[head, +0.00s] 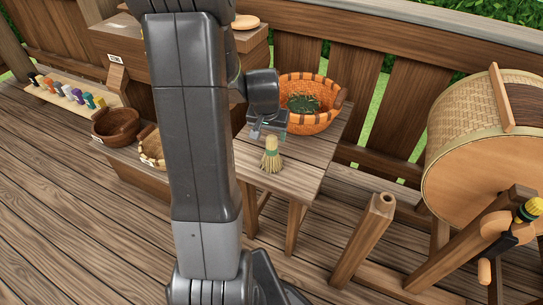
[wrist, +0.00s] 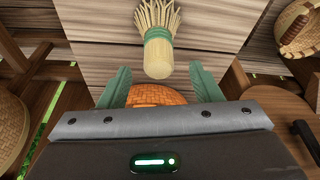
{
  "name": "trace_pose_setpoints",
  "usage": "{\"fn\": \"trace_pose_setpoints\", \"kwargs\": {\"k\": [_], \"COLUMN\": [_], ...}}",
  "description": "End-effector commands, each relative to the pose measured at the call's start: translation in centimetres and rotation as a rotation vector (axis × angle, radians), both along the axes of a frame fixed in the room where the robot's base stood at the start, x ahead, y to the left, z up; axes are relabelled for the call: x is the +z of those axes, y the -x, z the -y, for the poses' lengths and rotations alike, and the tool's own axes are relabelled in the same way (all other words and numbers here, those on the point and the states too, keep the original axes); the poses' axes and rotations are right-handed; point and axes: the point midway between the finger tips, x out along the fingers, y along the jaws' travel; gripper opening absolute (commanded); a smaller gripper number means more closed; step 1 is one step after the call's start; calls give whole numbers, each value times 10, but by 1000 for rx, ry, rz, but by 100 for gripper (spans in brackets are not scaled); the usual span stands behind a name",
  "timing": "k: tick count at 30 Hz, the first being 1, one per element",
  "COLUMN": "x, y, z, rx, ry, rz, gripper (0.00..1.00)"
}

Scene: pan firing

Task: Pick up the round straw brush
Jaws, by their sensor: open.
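The round straw brush (head: 271,156) stands upright on the small wooden table (head: 300,165), with pale bristles flared at the bottom and a green band above them. In the wrist view the brush (wrist: 158,40) shows its bristles at the top, its green band and its pale handle end toward me. My gripper (head: 270,124) is just above and beside the brush in the head view. Its two green fingers (wrist: 159,88) are spread apart in the wrist view, with the handle end just beyond the gap between their tips. Nothing is held.
An orange woven basket (head: 325,118) with dark green leaves stands on the table behind the brush. A brown bowl (head: 116,124) and a lighter basket (head: 151,148) sit to the left. A large woven drum (head: 470,135) stands at the right. The table front is clear.

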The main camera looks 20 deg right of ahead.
Motion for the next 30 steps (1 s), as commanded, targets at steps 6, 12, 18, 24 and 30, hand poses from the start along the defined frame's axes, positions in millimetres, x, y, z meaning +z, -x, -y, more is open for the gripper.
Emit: {"fn": "trace_pose_setpoints", "kwargs": {"k": [6, 12, 18, 24, 30], "x": [-17, -43, -52, -52, -52], "y": [-3, -9, -11, -11, -11], "z": [4, 9, 11, 11, 11], "rx": [0, 1, 1, 1, 1], "ry": [-1, -2, -1, -1, -1], "rz": [-3, -4, 0, 0, 0], "gripper": [58, 58, 58, 54, 15]}}
